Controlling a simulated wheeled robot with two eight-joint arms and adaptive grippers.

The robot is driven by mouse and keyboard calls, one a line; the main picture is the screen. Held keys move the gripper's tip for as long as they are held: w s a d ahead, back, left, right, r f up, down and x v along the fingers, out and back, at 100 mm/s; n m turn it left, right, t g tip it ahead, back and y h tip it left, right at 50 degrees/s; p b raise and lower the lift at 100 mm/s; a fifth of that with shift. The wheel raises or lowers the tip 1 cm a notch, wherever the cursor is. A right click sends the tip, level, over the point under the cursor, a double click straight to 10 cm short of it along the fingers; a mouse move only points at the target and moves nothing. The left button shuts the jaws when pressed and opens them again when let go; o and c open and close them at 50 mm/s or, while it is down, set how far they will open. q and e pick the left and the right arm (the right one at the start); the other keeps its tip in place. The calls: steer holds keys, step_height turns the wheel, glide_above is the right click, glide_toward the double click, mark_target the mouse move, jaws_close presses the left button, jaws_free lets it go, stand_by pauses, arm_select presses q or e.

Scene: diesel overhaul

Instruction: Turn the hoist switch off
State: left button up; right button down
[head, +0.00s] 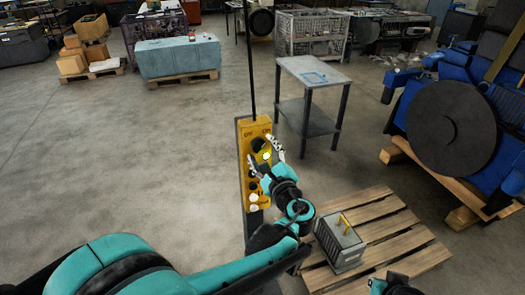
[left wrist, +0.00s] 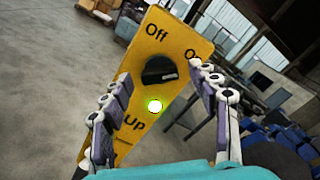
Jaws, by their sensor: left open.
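The hoist switch is a black rotary knob (left wrist: 160,70) on a yellow control box (head: 246,137). "Off" is printed at its upper left and "On" at its right, the latter partly covered by a finger. A green lamp (left wrist: 155,106) glows below the knob, above the word "Up". My left gripper (head: 263,154) is open in front of the box. In the left wrist view its fingers (left wrist: 160,76) stand on either side of the panel, with the knob between and beyond their tips. I cannot tell whether they touch it, nor exactly where the knob points.
The box hangs on a dark post or cable. A wooden pallet (head: 420,256) with a grey metal block (head: 338,246) lies at the lower right. A small metal table (head: 312,72) stands behind, and a blue machine (head: 435,88) at right.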

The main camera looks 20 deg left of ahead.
arm_select(q)
steer(key=shift+w+a, duration=0.1)
steer(key=shift+a, duration=0.1)
steer(key=c, duration=1.2)
steer(key=shift+o, duration=0.2)
steer(key=shift+n, duration=0.4)
steer(key=n+b, duration=0.1)
steer(key=n, duration=0.2)
steer(key=shift+n, duration=0.3)
steer(key=n+b, duration=0.1)
steer(key=n, duration=0.3)
steer(key=shift+f+n, duration=0.15)
steer(key=shift+n, duration=0.15)
steer(key=n, duration=0.4)
steer(key=shift+n, duration=0.3)
steer(key=n+b, duration=0.1)
steer(key=n, duration=0.3)
steer(key=shift+f, duration=0.15)
steer(key=shift+n, duration=0.3)
